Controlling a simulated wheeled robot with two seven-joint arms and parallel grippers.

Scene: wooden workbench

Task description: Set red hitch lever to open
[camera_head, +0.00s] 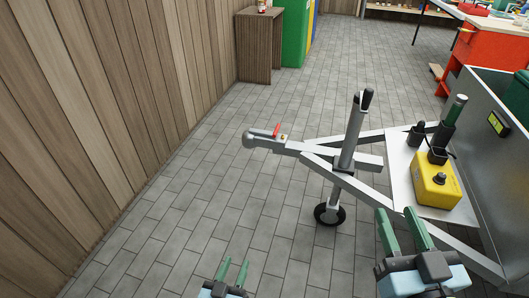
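The red hitch lever (277,130) is small and sits on top of the grey hitch coupling (251,139) at the front tip of the trailer drawbar. The lever looks tilted up a little; its exact setting is too small to tell. My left gripper (234,272) is at the bottom middle, below and apart from the hitch. Its two green fingers are apart with nothing between them. My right gripper (403,231) is at the lower right, near the trailer frame (452,240). Its green fingers are apart and empty.
A jockey wheel (329,214) on an upright post (352,130) stands behind the hitch. A yellow box (437,185) sits on the trailer's plate. A wooden wall (90,110) runs along the left. The tiled floor (215,205) around the hitch is clear.

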